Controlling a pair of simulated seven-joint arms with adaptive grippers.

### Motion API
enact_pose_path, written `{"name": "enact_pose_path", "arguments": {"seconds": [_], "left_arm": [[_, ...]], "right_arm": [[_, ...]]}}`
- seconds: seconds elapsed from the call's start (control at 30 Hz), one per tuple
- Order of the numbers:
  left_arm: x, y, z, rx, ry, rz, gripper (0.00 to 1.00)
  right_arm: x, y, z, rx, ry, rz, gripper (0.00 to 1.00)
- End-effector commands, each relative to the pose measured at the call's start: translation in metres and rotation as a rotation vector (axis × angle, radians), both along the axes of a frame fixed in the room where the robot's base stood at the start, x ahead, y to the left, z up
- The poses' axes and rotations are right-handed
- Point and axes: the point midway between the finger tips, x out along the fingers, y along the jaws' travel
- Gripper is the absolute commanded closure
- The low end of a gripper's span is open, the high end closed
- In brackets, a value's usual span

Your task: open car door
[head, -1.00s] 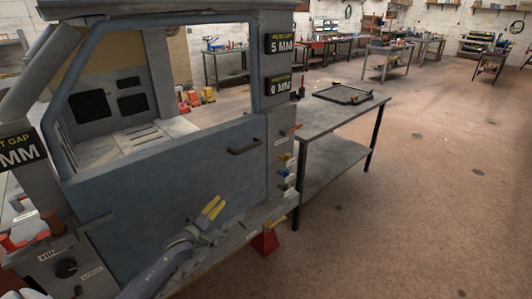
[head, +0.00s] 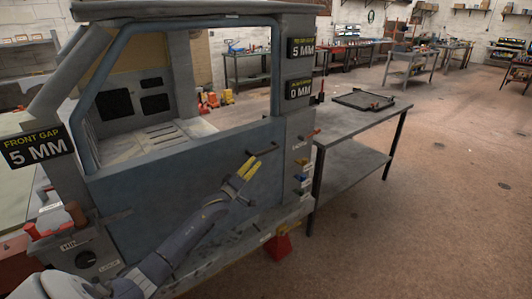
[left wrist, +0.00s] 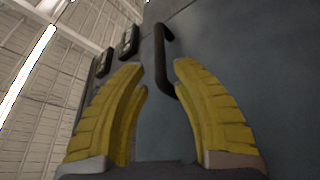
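The blue-grey car door (head: 185,165) sits in its frame and looks closed. It has an open window hole and a dark bar handle (head: 262,150) near its right edge. My left gripper (head: 250,168), with yellow fingers, is just below and left of the handle in the head view. In the left wrist view the dark handle (left wrist: 160,62) stands ahead of the two yellow fingers (left wrist: 160,90). Its lower end shows in the gap between the spread fingertips. The fingers are open and hold nothing. My right gripper is not in view.
A sign reading 5 MM (head: 300,47) and one reading 0 MM (head: 298,89) are on the right pillar; a front gap sign (head: 38,147) is on the left. A grey table (head: 345,150) stands right of the frame.

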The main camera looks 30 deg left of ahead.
Motion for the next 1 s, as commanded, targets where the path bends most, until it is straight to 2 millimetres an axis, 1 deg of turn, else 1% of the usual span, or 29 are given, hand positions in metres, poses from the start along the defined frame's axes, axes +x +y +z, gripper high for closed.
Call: {"name": "enact_pose_path", "arguments": {"seconds": [0.03,0.2,0.5,0.7,1.0], "left_arm": [[0.008,0.0,0.003,-0.001,-0.002,0.001,0.73],[0.033,0.0,0.008,0.0,-0.001,0.002,0.73],[0.07,-0.001,0.016,0.001,-0.001,0.001,0.73],[0.085,-0.002,0.019,-0.001,0.0,0.001,0.73],[0.094,-0.002,0.02,0.0,0.001,0.001,0.73]], "right_arm": [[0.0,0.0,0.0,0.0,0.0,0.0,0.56],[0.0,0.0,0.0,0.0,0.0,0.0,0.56],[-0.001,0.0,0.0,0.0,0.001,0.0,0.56],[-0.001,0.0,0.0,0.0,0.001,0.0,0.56],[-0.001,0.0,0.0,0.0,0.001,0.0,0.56]]}}
